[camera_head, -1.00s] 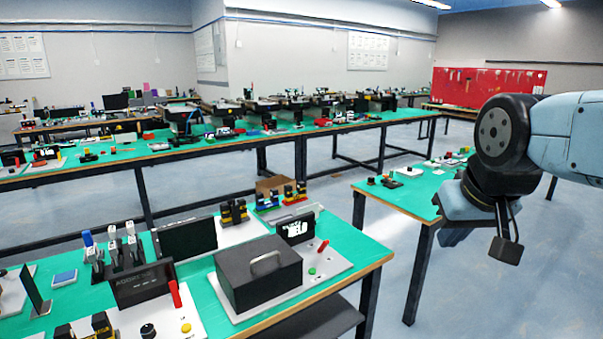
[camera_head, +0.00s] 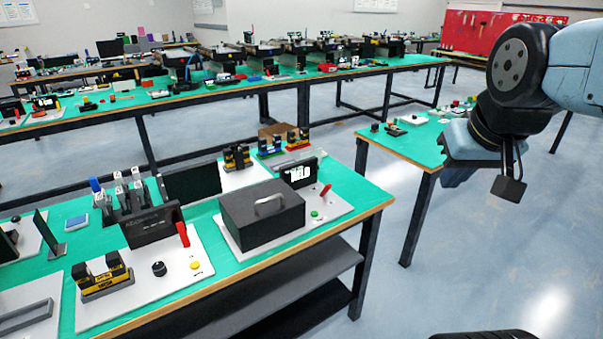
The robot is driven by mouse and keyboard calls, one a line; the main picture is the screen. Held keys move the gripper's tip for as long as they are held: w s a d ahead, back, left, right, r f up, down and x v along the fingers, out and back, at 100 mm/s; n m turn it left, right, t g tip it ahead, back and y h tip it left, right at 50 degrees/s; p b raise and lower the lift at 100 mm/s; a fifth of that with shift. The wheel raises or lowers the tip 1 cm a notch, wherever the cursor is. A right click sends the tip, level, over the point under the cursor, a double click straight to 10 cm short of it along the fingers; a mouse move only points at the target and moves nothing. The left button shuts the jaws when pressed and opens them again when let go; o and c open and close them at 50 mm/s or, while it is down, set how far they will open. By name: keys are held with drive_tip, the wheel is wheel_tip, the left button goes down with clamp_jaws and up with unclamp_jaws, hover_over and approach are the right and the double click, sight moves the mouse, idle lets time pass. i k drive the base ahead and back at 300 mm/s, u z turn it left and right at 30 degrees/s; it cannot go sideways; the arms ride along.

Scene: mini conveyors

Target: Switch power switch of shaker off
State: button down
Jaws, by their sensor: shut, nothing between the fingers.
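No thing in view can be told for certain as the shaker, and its power switch cannot be picked out. On the near green table (camera_head: 345,205), a white panel carries a black box with a handle (camera_head: 262,213), a red lever (camera_head: 325,190), a green button (camera_head: 314,213) and a small screen reading WELD (camera_head: 299,174). Another panel to its left has a dark screen (camera_head: 152,227), a red lever (camera_head: 183,234), a black knob (camera_head: 158,268) and a yellow button (camera_head: 195,265). My gripper (camera_head: 508,188) hangs at the upper right, shut and empty, apart from the tables.
A second green table (camera_head: 402,147) with small devices stands at the right, below my arm. A long green workbench (camera_head: 205,89) with several stations runs behind. A red tool board (camera_head: 492,40) is on the far wall. The floor (camera_head: 385,295) between the near tables is clear.

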sight(327, 187)
drive_tip(key=k, duration=1.35)
drive_tip(key=u, duration=0.2)
drive_tip(key=i, duration=0.45)
drive_tip(key=u, duration=0.75)
drive_tip(key=i, duration=1.05)
drive_tip(key=z, duration=0.5)
